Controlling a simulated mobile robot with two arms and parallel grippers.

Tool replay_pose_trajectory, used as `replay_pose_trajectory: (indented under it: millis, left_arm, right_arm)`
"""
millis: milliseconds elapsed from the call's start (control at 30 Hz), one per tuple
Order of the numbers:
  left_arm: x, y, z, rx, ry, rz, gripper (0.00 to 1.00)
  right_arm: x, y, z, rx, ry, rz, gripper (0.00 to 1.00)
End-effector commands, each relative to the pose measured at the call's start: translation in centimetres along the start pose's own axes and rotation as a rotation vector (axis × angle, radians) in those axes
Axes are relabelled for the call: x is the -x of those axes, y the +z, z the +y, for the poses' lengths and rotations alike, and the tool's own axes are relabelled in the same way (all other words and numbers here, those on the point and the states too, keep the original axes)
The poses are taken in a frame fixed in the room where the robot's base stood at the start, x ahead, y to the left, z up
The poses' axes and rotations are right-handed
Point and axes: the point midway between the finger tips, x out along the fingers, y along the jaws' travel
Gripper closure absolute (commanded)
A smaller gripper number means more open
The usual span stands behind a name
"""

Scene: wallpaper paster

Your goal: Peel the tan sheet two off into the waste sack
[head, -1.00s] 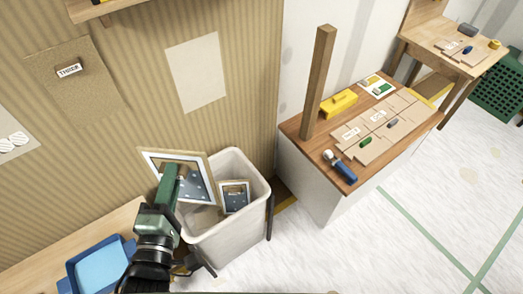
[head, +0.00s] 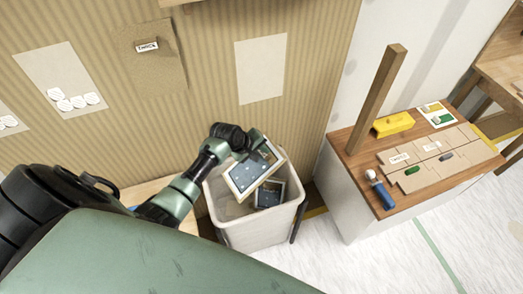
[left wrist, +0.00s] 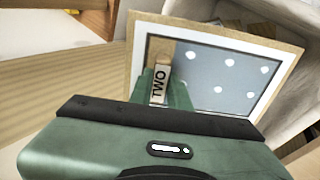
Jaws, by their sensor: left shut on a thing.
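Sheet two (head: 247,178) shows a blue-grey face with pale dots, a white border and a tan edge. My left gripper (head: 241,150) is shut on its edge and holds it tilted over the mouth of the waste sack (head: 252,236). In the left wrist view, sheet two (left wrist: 225,75) spreads out beyond the jaws, with a "TWO" label at the grip. The sack is a pale open bin. A similar smaller sheet (head: 270,194) is inside it. I cannot tell whether sheet two touches the sack. My right gripper is not in view.
A tan labelled sheet (head: 150,60), a plain pale patch (head: 260,72) and a pale sheet with white tags (head: 60,75) are on the striped wall. Right of the sack stands a bench with an upright post (head: 375,98), a yellow box (head: 394,124) and tan cards.

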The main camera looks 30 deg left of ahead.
Motion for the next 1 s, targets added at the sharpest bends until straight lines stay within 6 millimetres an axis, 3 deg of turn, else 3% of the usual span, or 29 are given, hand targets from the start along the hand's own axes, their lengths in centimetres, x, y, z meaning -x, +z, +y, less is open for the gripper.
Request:
replay_pose_trajectory:
  millis: [367,533,1000]
  left_arm:
    - [0.1,-0.1,0.1,-0.007,-0.009,-0.004,1.00]
    - [0.4,-0.1,0.2,-0.005,-0.010,-0.008,1.00]
    - [-4.8,0.3,-3.1,-0.004,-0.009,-0.007,1.00]
  right_arm:
    - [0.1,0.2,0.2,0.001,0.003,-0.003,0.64]
    - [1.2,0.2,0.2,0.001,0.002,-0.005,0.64]
    - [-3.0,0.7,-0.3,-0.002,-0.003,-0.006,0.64]
